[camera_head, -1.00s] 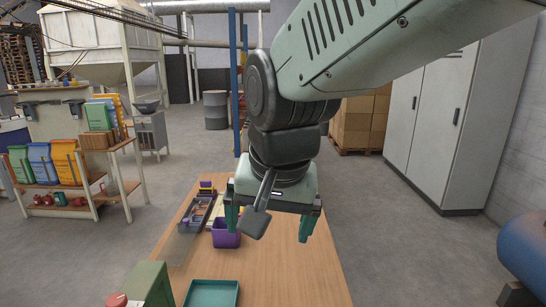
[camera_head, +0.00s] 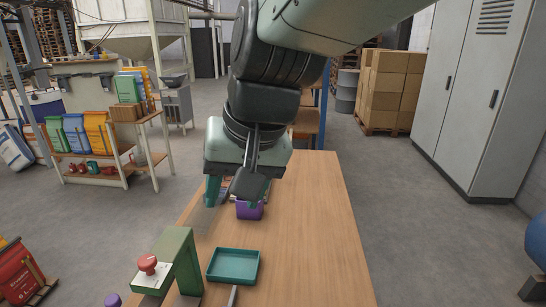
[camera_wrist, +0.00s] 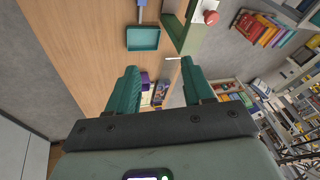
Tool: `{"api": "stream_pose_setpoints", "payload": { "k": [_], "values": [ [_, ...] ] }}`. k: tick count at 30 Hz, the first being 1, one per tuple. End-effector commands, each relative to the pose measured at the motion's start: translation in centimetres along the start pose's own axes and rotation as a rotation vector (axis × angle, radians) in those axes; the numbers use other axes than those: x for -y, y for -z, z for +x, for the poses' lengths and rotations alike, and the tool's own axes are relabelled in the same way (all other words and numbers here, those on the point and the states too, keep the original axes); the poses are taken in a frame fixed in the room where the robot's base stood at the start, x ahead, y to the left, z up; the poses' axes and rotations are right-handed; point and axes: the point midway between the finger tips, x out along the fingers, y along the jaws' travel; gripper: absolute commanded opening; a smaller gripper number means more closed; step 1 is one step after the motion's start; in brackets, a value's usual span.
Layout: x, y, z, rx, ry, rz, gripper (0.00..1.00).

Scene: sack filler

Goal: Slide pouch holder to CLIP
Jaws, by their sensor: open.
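A small purple box (camera_head: 249,212), which may be the pouch holder, is on the wooden table, partly hidden behind my gripper. It also shows in the wrist view (camera_wrist: 145,79), close to one finger; I cannot tell whether they touch. A strip with coloured parts (camera_wrist: 159,93) lies beside it and shows between the fingers. No CLIP mark can be read. My gripper (camera_wrist: 160,86) is open, its two green fingers apart with nothing clamped between them. In the head view my gripper (camera_head: 232,196) hangs over the table, covering most of the strip.
A teal tray (camera_head: 234,266) lies on the near part of the table (camera_head: 310,225). A green stand (camera_head: 178,258) with a red knob (camera_head: 148,264) rises left of it. The table's right side is clear. Shelves with coloured sacks (camera_head: 97,128) stand off to the left.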

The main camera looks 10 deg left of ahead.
Motion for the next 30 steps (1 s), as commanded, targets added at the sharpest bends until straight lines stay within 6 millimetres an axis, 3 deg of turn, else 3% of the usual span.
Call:
{"api": "stream_pose_setpoints", "payload": {
  "k": [1,5,7,9,15,21,24,30],
  "values": [
    [2.5,0.5,1.8,0.040,0.037,-0.024,0.51],
    [8.1,1.1,5.3,0.110,0.119,-0.058,0.51],
    [10.9,0.7,7.2,0.151,0.152,-0.081,0.51],
    [12.5,-0.9,10.0,0.196,0.149,-0.161,0.51],
    [12.1,-8.4,17.7,0.295,0.053,-0.608,0.51],
    [10.8,-15.7,23.0,0.391,0.009,-1.059,0.51],
    [10.3,-17.4,24.0,0.412,0.006,-1.177,0.51],
    [9.9,-18.3,25.0,0.421,0.005,-1.230,0.51]
  ]
}}
